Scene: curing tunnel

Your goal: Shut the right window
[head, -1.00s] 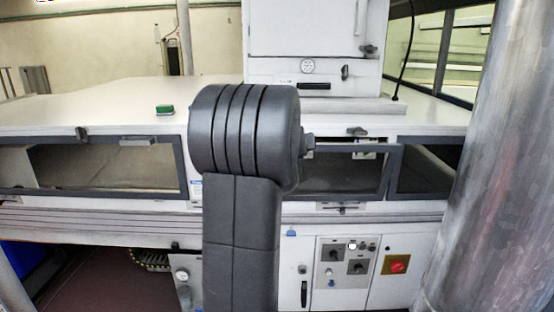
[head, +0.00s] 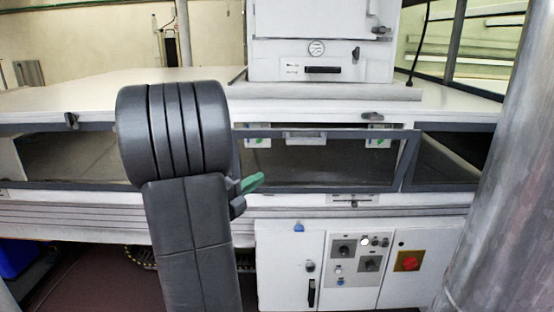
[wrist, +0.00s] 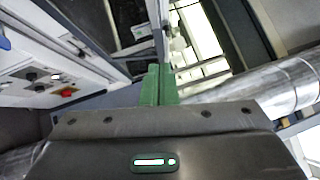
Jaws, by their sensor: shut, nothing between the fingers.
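The right window (head: 320,187) is a grey-framed clear pane on the machine's front, right of my arm in the head view. A small handle (head: 305,138) sits on its top edge. The frame's right side slants, and a thin gap shows along the top; I cannot tell how far it stands open. My gripper (head: 252,184) shows its green fingertips just right of my arm, in front of the window's lower left part. In the wrist view its green fingers (wrist: 158,85) are together with nothing between them. Contact with the window cannot be told.
Another grey-framed window (head: 75,186) is at the left, partly hidden by my arm. A dark side opening (head: 450,160) lies right of the right window. A control panel (head: 354,262) and red switch (head: 409,261) are below. A thick metal pipe (head: 505,170) stands at the right.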

